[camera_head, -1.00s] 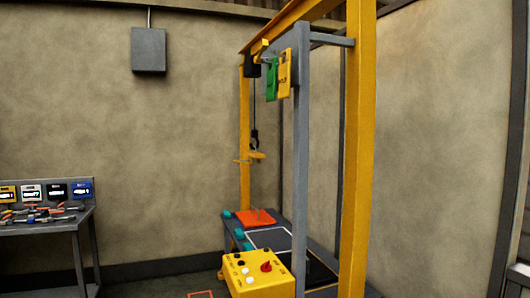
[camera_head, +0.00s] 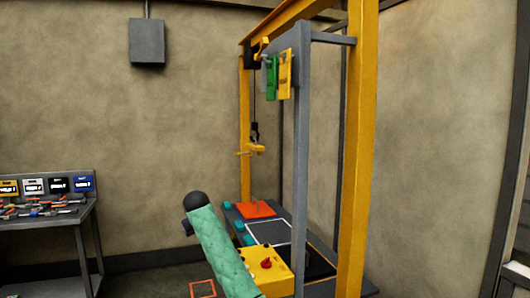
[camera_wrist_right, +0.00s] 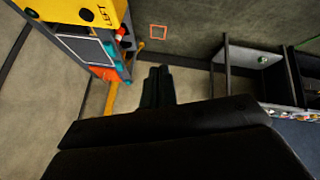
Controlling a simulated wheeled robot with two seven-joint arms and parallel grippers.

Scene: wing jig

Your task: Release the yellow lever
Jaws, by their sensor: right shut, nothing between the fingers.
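A flat yellow lever-like piece (camera_head: 285,74) hangs upright beside a green one (camera_head: 271,77) and a grey one (camera_head: 264,76), high on the grey post (camera_head: 301,170) of the yellow gantry. I cannot tell from here whether it is latched. My right gripper (camera_wrist_right: 158,72) shows in the right wrist view with its dark fingers together, shut and empty. It is over open floor, apart from the yellow control box (camera_wrist_right: 75,12). The head view does not show the right gripper's fingers. My left gripper is in neither current view.
The control box also shows in the head view (camera_head: 274,277), with a red knob (camera_head: 266,262). An orange plate (camera_head: 256,209) lies on the gantry base. A hook (camera_head: 255,138) hangs above. A tool bench (camera_head: 45,221) stands left. A red square (camera_wrist_right: 159,32) marks clear floor.

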